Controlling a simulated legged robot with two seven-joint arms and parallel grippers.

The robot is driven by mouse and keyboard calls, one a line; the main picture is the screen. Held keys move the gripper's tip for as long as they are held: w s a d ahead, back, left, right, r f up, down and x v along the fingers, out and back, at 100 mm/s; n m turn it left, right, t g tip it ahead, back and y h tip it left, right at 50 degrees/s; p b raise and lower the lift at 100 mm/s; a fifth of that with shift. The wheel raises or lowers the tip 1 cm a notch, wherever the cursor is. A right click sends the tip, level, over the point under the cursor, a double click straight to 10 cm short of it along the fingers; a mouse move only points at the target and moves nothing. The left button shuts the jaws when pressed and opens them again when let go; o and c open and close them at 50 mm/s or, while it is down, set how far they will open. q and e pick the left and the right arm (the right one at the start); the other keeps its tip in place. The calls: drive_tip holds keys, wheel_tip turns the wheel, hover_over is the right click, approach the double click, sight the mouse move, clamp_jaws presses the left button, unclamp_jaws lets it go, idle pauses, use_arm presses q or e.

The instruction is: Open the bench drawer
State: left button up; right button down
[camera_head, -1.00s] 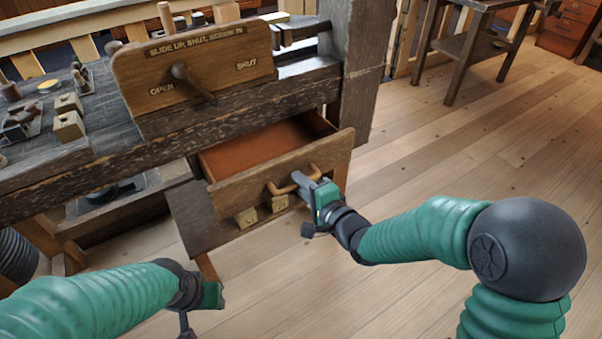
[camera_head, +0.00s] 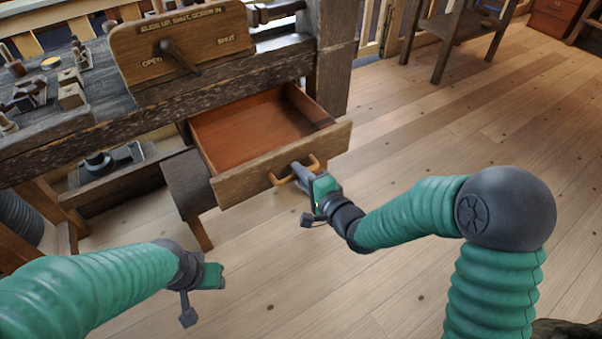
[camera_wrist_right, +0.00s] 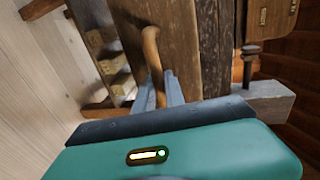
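The bench drawer (camera_head: 238,186) stands well out from under the dark wooden bench, and its empty reddish inside (camera_head: 254,134) shows from above. Its curved wooden handle (camera_head: 281,181) is on the front face. My right gripper (camera_head: 301,173) is at the handle. In the right wrist view the handle (camera_wrist_right: 151,50) passes between the two grey fingers (camera_wrist_right: 162,88), which look closed around it. My left gripper (camera_head: 206,291) hangs low at the left, away from the bench; its fingers are too unclear to judge.
The bench (camera_head: 150,122) carries a board with a dark lever (camera_head: 180,55) and the words OPEN and SHUT. Small blocks and tools lie on the bench top at left. The wooden floor (camera_head: 430,130) at right is clear.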

drive_tip(key=c, duration=1.4)
unclamp_jaws()
drive_tip(key=shift+s+a+f, duration=0.1)
drive_tip(key=shift+a+f, duration=0.15)
drive_tip(key=shift+c, duration=0.2)
drive_tip(key=shift+o, duration=0.2)
drive_tip(key=shift+r, duration=0.1)
drive_tip(key=shift+d+r, duration=0.1)
drive_tip(key=shift+d, duration=0.1)
drive_tip(key=p+v, duration=1.6)
drive_tip(key=p, duration=0.1)
drive_tip(key=shift+s+d, duration=0.15)
drive_tip(key=shift+s, duration=0.1)
